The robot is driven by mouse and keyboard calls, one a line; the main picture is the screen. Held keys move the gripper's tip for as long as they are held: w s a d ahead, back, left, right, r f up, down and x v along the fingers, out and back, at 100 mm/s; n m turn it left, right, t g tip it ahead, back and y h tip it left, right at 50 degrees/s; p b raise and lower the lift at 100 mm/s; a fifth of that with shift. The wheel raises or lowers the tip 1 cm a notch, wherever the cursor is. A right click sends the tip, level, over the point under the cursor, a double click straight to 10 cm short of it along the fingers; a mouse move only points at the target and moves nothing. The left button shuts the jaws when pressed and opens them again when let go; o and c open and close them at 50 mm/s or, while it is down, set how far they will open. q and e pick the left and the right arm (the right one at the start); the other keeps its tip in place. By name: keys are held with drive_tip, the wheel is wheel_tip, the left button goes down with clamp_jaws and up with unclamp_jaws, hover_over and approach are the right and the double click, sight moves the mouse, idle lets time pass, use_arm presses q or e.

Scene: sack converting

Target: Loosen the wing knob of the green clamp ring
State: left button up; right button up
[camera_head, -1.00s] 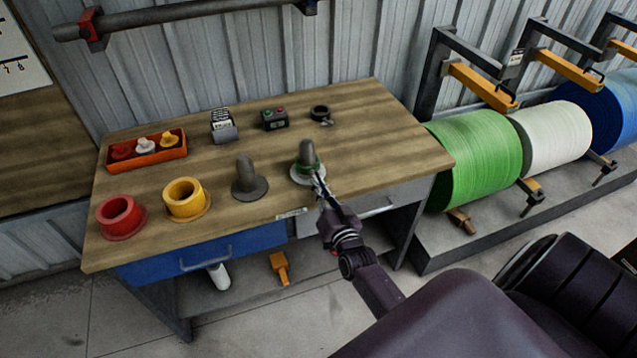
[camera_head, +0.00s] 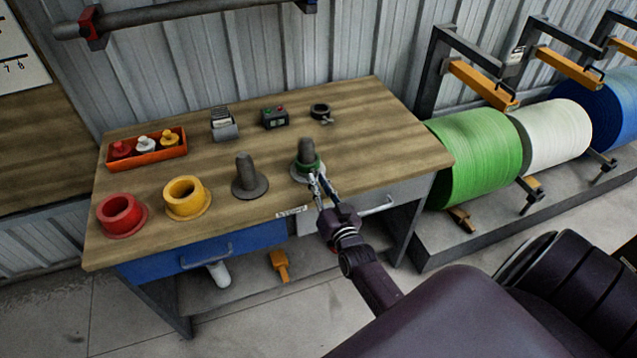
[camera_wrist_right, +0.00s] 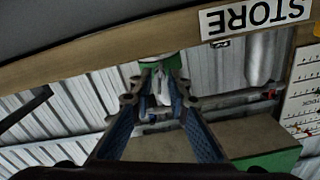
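The green clamp ring (camera_head: 309,167) sits around the foot of a grey post (camera_head: 305,150) on the workbench. In the right wrist view the ring (camera_wrist_right: 160,60) shows as a green band at top centre, with its pale wing knob (camera_wrist_right: 160,88) below it. My right gripper (camera_head: 320,180) reaches the front of the ring; its two fingers show apart. In the right wrist view its blue-padded fingertips (camera_wrist_right: 159,78) lie on either side of the knob. Whether they touch it is unclear. My left gripper is not in view.
A bare grey post (camera_head: 247,180), a yellow collar (camera_head: 186,200) and a red collar (camera_head: 121,218) stand to the left. An orange tray (camera_head: 147,158), a button box (camera_head: 275,119) and a dark clamp ring (camera_head: 320,111) lie behind. A green roll (camera_head: 470,155) stands right of the bench.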

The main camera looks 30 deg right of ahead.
drive_tip(key=shift+o, duration=0.2)
drive_tip(key=v, duration=1.2)
idle(0.4)
